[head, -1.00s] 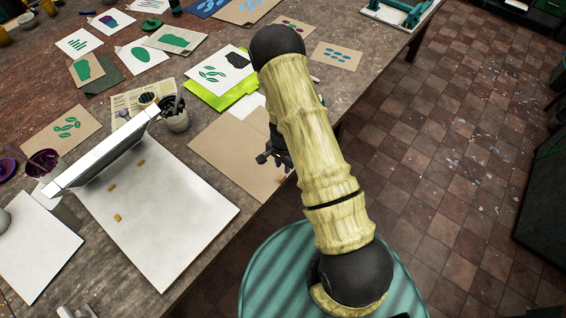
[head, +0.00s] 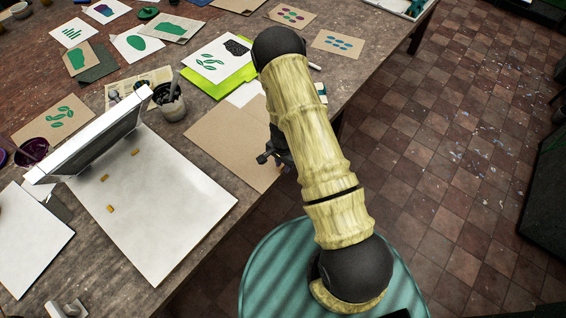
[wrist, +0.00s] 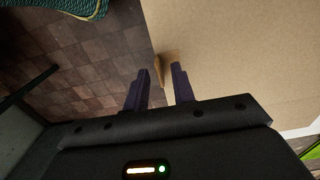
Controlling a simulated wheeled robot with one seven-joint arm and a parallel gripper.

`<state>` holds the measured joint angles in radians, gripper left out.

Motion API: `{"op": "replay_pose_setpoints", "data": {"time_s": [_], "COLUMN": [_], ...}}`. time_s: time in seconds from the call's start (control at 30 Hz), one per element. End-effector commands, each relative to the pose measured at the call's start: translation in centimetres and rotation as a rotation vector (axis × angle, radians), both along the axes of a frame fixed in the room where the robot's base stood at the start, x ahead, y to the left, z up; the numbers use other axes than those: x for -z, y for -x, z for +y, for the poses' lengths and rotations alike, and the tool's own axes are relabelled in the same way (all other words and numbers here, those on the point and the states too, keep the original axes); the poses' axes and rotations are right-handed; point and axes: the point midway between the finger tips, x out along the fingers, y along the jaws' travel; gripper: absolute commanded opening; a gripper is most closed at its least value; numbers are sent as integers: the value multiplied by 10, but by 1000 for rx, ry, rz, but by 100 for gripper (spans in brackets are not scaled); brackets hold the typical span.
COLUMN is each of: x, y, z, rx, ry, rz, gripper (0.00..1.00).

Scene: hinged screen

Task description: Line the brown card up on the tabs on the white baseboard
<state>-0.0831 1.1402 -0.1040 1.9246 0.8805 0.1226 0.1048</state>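The brown card (head: 228,138) lies flat on the table near its front edge, right of the white baseboard (head: 170,205). Small yellow tabs (head: 110,209) sit on the baseboard near the raised, hinged screen (head: 95,140). My gripper (head: 272,152) is at the card's right side, partly hidden by my arm. In the wrist view my gripper (wrist: 160,82) is open, its fingers apart. The card (wrist: 235,60) fills the right of that view, and a small tan tab-like piece (wrist: 165,68) at its edge shows between and ahead of the fingertips.
A dark paint pot (head: 172,105) stands behind the baseboard and card. A lime green sheet (head: 205,85) and several printed cards lie farther back. A teal round seat (head: 270,270) stands below my arm. Tiled floor lies beyond the table edge at right.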

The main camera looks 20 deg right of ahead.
Motion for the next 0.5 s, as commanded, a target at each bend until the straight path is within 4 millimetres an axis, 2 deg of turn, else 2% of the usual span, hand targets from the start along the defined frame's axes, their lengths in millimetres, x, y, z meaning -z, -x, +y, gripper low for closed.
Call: {"op": "replay_pose_setpoints", "data": {"time_s": [0.03,0.07,0.17,0.2,0.5], "x": [9,8,5,5,4], "y": [0,0,0,0,0], "z": [0,0,0,0,0], "rx": [1,1,0,0,0], "ry": [0,-1,0,0,0], "rz": [0,-1,0,0,0], "gripper": [25,24,4,0,0]}}
